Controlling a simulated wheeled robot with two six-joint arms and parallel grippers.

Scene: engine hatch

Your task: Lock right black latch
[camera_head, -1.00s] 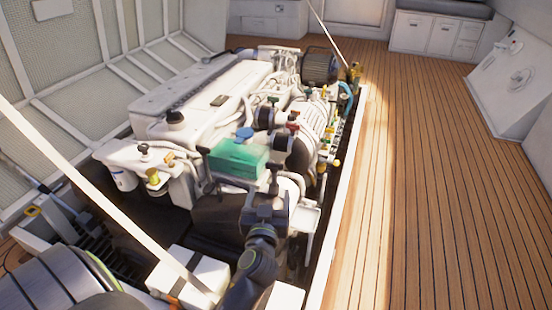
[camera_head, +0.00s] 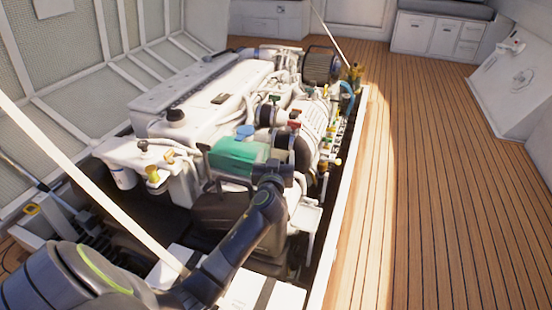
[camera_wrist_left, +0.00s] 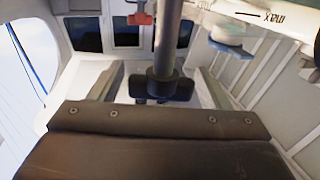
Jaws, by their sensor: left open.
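My left gripper (camera_head: 273,172) is open in the head view, at the right side of the engine beside the green box (camera_head: 238,156). In the left wrist view, which looks upside down, a black T-shaped latch on a dark post (camera_wrist_left: 166,86) stands close in front of the dark gripper body (camera_wrist_left: 155,140). The latch appears apart from that body, but I cannot tell whether it is between the fingers. In the head view my gripper hides this latch. Another black latch (camera_head: 143,146) shows on the left part of the engine. My right gripper is not in view.
A red latch (camera_head: 294,124) and several valves crowd the engine's right side; the red latch also shows in the left wrist view (camera_wrist_left: 140,18). A blue cap (camera_head: 245,131) is near the green box. A white hatch rim (camera_head: 340,180) borders the clear wooden floor (camera_head: 430,200).

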